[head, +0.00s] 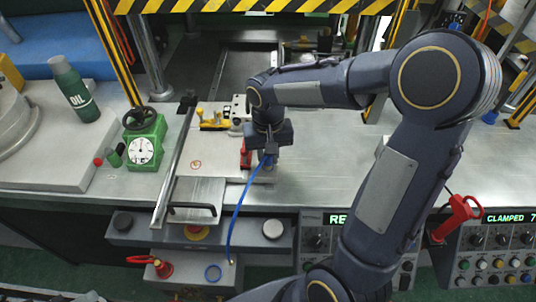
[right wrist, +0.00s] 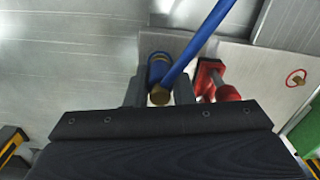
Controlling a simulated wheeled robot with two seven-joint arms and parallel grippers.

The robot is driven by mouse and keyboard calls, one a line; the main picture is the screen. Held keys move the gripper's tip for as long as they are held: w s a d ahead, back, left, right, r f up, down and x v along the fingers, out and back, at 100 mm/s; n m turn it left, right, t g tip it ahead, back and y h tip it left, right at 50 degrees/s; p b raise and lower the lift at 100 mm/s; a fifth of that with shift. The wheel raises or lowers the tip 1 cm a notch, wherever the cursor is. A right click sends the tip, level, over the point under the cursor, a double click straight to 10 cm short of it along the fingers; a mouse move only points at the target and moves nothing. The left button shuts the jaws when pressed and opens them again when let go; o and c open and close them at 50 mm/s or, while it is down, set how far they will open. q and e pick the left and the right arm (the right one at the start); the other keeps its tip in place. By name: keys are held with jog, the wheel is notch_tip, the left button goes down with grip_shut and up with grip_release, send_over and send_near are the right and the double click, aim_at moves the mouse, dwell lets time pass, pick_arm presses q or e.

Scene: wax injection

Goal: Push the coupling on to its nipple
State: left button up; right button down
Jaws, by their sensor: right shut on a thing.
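My right gripper (head: 269,157) is at the near right side of the wax die (head: 198,163) on the steel table. In the right wrist view, the fingers of my right gripper (right wrist: 158,92) are shut on the blue coupling (right wrist: 157,66), which has a brass-coloured end (right wrist: 160,97). A blue hose (head: 236,205) hangs from the gripper and runs down to a grey box at the table's front. It also crosses the right wrist view (right wrist: 202,43). I cannot make out the nipple, so I cannot tell whether the coupling touches it. My left gripper is not in view.
A red toggle clamp (head: 246,155) stands close beside my right gripper, and a yellow one (head: 213,122) sits farther back. A green gauge (head: 144,148) and an oil bottle (head: 74,88) stand at left. The table at right is clear.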

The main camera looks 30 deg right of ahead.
jog(key=shift+f, duration=0.15)
jog(key=c, duration=1.2)
grip_release()
jog(key=shift+o, duration=0.2)
notch_tip(320, 180, up, 8)
jog(key=shift+f, duration=0.1)
